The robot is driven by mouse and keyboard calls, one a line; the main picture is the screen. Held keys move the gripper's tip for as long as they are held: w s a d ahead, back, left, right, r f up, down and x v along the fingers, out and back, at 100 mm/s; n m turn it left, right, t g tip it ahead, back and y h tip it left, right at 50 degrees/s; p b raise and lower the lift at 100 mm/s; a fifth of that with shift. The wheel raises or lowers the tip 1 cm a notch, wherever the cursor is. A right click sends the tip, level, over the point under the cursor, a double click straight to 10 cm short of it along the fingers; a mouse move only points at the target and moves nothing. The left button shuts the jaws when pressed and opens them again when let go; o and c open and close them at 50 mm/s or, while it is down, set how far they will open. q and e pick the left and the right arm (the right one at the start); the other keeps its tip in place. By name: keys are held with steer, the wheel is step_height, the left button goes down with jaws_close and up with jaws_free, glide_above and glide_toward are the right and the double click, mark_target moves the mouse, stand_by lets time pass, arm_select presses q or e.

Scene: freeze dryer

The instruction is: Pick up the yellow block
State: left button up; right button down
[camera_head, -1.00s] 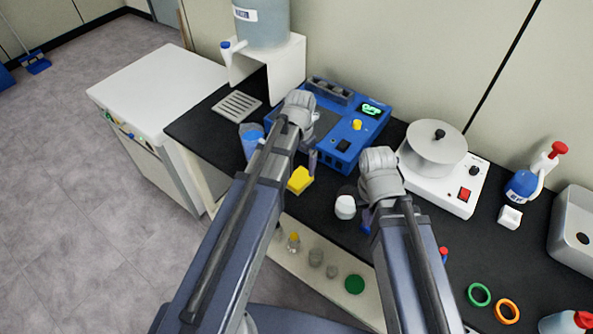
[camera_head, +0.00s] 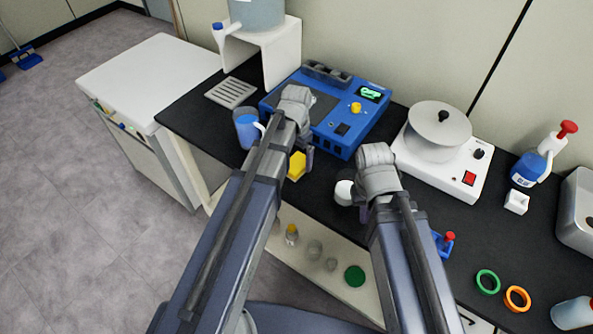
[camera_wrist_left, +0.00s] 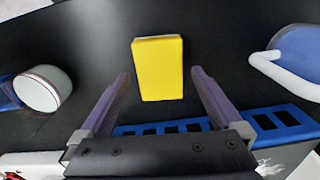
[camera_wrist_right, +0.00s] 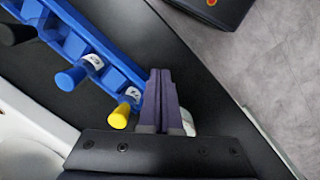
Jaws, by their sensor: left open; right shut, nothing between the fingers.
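The yellow block (camera_head: 297,164) lies on the black bench top in front of the blue device. In the left wrist view the yellow block (camera_wrist_left: 158,68) is between and just ahead of the spread fingertips of my left gripper (camera_wrist_left: 160,78), with black surface on both sides of it. In the head view my left gripper (camera_head: 303,143) is above it and hides part of it. My right gripper (camera_wrist_right: 161,73) is shut and empty, with its fingers together. It is above a blue rack (camera_wrist_right: 105,65) that holds a blue-capped and a yellow-capped tube.
A blue cup (camera_head: 247,128) stands left of the block, and a white round container (camera_head: 344,192) stands to the right. The blue device (camera_head: 345,125) is behind. A white hotplate-like unit (camera_head: 450,165) stands at right. Green (camera_head: 488,281) and orange (camera_head: 517,299) rings lie front right.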

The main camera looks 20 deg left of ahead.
mark_target(296, 163)
arm_select(q)
step_height(296, 163, down, 2)
steer(key=shift+b, duration=0.5)
arm_select(e)
step_height(296, 163, down, 2)
arm_select(q)
steer(key=shift+r, duration=0.1)
arm_select(e)
steer(key=shift+r, duration=0.1)
arm_select(q)
steer(key=c, duration=1.3)
steer(key=shift+c, duration=0.2)
